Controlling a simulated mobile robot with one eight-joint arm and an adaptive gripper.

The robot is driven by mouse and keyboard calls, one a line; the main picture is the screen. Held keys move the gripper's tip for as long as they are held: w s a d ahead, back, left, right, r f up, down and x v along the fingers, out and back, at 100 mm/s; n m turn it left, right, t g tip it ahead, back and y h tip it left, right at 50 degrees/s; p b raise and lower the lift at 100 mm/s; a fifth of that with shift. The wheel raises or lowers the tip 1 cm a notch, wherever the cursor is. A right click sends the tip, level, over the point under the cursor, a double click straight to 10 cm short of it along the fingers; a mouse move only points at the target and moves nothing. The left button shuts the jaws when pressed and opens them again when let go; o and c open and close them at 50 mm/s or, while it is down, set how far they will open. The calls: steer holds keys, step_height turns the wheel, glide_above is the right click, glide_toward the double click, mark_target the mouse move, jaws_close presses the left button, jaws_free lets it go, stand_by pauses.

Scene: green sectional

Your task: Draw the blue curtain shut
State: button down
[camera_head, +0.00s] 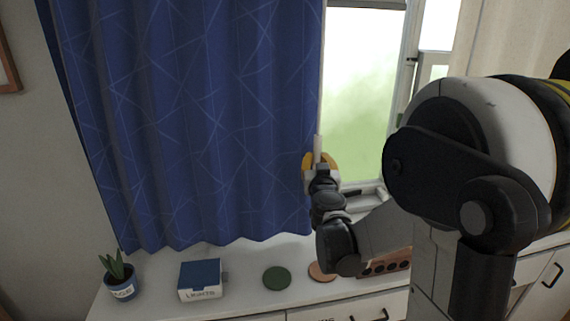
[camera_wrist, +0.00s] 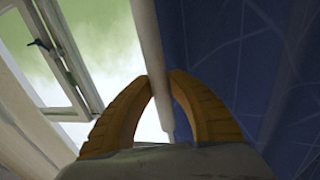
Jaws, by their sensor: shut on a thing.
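The blue curtain (camera_head: 205,115), patterned with thin pale lines, hangs in folds over the left part of the window. Its right edge is by my gripper (camera_head: 320,160). A pale draw rod (camera_head: 318,143) stands at that edge, and my yellow fingers are closed around it. In the wrist view the draw rod (camera_wrist: 150,40) runs down between the two fingertips of my gripper (camera_wrist: 163,84), with the blue curtain (camera_wrist: 230,60) to its right. The window (camera_head: 362,85) is uncovered to the right of the curtain, showing bright green outside.
A white cabinet top below holds a potted plant (camera_head: 119,276), a blue-and-white box (camera_head: 200,279), a green disc (camera_head: 277,278) and a tan disc (camera_head: 321,271). A cream curtain (camera_head: 513,40) hangs at the upper right. A picture frame (camera_head: 8,60) is on the left wall.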

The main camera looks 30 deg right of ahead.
steer(key=s+d, duration=0.3)
steer(key=d, duration=0.8)
steer(key=s+d+b, duration=0.1)
steer(key=s+d, duration=0.2)
steer(key=d, duration=0.9)
steer(key=s+d, duration=0.4)
steer(key=d, duration=0.7)
steer(key=shift+d, duration=0.35)
steer(key=c, duration=1.3)
jaws_free()
steer(key=shift+o, duration=0.2)
steer(key=v, duration=1.2)
